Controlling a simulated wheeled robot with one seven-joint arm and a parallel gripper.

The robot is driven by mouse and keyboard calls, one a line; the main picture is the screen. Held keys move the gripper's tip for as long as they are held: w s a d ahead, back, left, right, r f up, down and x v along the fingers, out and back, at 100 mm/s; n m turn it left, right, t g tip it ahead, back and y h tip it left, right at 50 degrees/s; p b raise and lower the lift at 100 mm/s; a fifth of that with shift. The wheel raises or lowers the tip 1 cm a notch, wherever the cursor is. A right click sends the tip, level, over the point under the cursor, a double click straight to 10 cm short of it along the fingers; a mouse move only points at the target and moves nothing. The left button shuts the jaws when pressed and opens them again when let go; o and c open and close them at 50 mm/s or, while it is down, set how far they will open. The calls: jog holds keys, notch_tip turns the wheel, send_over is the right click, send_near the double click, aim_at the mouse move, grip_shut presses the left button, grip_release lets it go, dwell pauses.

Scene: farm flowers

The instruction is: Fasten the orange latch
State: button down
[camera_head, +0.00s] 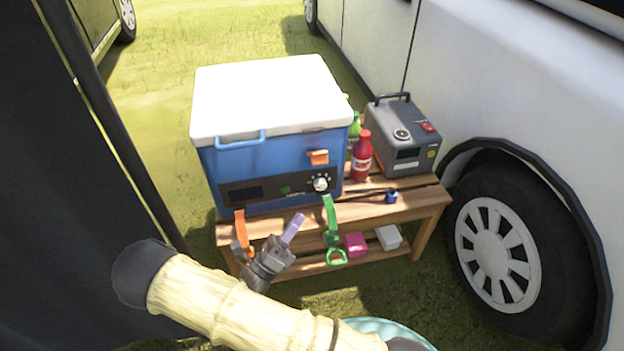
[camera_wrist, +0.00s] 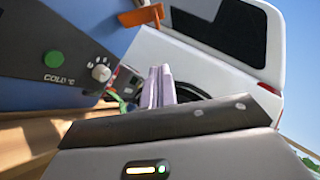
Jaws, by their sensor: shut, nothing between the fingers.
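A blue cooler (camera_head: 280,158) with a white lid stands on a wooden bench. An orange latch (camera_head: 318,157) sticks out from the upper right of its front, below the lid; in the wrist view it shows at the top (camera_wrist: 141,16). Whether it touches the lid is not clear. My gripper (camera_head: 294,225) is shut and empty, its pale lilac fingers pointing up in front of the cooler's lower front, below and left of the latch. In the wrist view the fingers (camera_wrist: 158,84) are together, apart from the latch.
An orange strap (camera_head: 241,228) and a green strap (camera_head: 330,215) hang at the bench (camera_head: 420,200) front edge, either side of my gripper. A knob (camera_head: 321,184) is on the cooler. A red bottle (camera_head: 362,157) and grey box (camera_head: 405,140) stand right of it. Vehicles flank the grass.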

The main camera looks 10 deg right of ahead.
aim_at(317, 158)
jog(key=w+a+r+b+x, duration=0.1)
jog(key=b+x, duration=0.3)
jog(key=x, duration=0.7)
jog(key=shift+a+r+b, duration=0.25)
jog(key=shift+a+b, duration=0.1)
jog(key=shift+w, duration=0.2)
